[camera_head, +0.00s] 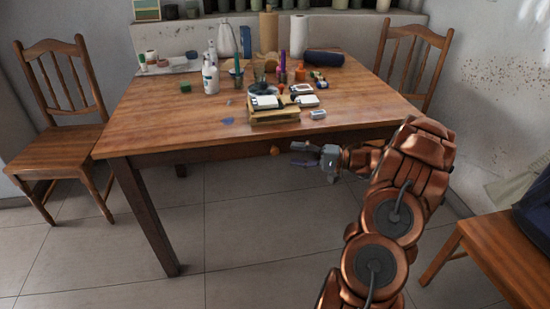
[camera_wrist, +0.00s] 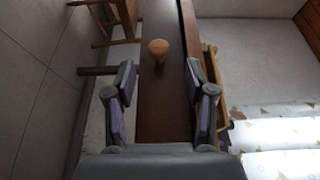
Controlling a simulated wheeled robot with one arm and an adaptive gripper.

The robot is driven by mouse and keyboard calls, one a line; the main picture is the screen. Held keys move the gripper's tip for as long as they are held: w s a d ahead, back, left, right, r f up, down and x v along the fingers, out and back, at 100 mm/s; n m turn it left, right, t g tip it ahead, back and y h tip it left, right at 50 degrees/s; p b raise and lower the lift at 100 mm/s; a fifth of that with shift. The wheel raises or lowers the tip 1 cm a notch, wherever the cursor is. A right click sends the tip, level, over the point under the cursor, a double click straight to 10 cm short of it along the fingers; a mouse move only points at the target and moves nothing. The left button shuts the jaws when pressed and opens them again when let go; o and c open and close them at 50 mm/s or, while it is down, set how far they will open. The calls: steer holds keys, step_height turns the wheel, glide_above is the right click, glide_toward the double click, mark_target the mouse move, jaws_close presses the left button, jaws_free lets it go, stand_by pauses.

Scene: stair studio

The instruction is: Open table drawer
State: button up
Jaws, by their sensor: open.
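A wooden table (camera_head: 160,119) stands in the middle of the head view, with its drawer front under the front edge of the top. The drawer's round orange-brown knob (camera_head: 275,151) shows just left of my gripper (camera_head: 300,154). In the wrist view the knob (camera_wrist: 159,49) stands out from the dark brown drawer front (camera_wrist: 160,105), ahead of and between the fingers. My gripper (camera_wrist: 158,88) is open, with a finger on each side of the knob's line. Nothing is between the pads. The drawer looks shut.
Bottles, jars, books and other art supplies crowd the table's back and middle. A wooden chair (camera_head: 62,130) stands at the left, another (camera_head: 415,55) at the back right. A wooden seat (camera_head: 500,255) is at the lower right. The tiled floor in front is clear.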

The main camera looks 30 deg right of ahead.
mark_target(275, 155)
steer(key=shift+b+x, duration=0.3)
steer(key=shift+x, duration=3.45)
steer(key=shift+w+d+f, duration=0.1)
steer(key=shift+f, duration=0.05)
jaws_close()
